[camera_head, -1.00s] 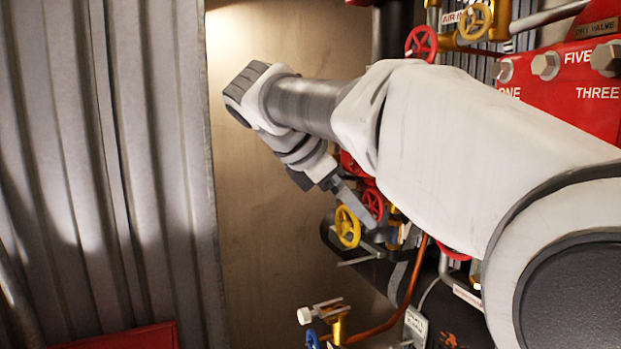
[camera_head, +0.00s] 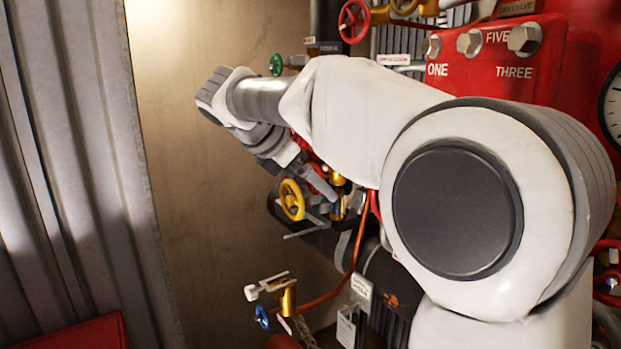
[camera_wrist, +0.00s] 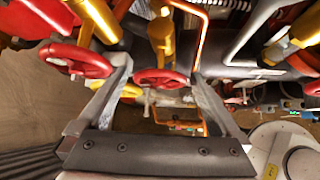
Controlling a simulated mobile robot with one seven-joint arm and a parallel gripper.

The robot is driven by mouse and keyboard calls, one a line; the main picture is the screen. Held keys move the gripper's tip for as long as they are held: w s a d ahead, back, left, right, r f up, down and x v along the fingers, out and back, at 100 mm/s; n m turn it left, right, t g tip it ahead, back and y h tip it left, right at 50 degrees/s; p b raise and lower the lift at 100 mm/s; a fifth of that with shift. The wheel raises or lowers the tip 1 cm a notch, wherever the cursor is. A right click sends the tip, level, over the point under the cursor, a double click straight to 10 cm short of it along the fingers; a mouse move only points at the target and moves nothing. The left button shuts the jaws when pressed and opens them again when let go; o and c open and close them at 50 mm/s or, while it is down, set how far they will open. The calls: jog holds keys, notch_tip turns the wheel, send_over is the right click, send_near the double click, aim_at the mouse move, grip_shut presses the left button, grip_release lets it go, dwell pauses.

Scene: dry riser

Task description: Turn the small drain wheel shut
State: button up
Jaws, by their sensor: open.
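My gripper (camera_wrist: 158,72) is open, its two fingers apart. In the wrist view a small red wheel (camera_wrist: 160,78) shows between the fingers, near the tips; I cannot tell whether they touch it. A second red wheel (camera_wrist: 76,60) lies outside the left finger. In the head view my gripper (camera_head: 322,188) is beside a yellow wheel (camera_head: 291,199), with red wheels (camera_head: 318,178) partly hidden behind it. A small blue wheel (camera_head: 262,317) sits lower, below a brass fitting (camera_head: 288,298). No readable label shows which wheel is the drain.
A copper pipe (camera_head: 345,270) runs down near the gripper. A green wheel (camera_head: 276,64) and a higher red wheel (camera_head: 354,21) are above. A red valve box (camera_head: 555,65) stands right. Corrugated metal (camera_head: 70,150) is left; the bare wall (camera_head: 190,200) beside it is clear.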

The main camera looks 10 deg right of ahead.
jog(key=shift+c, duration=0.3)
jog(key=c, duration=1.2)
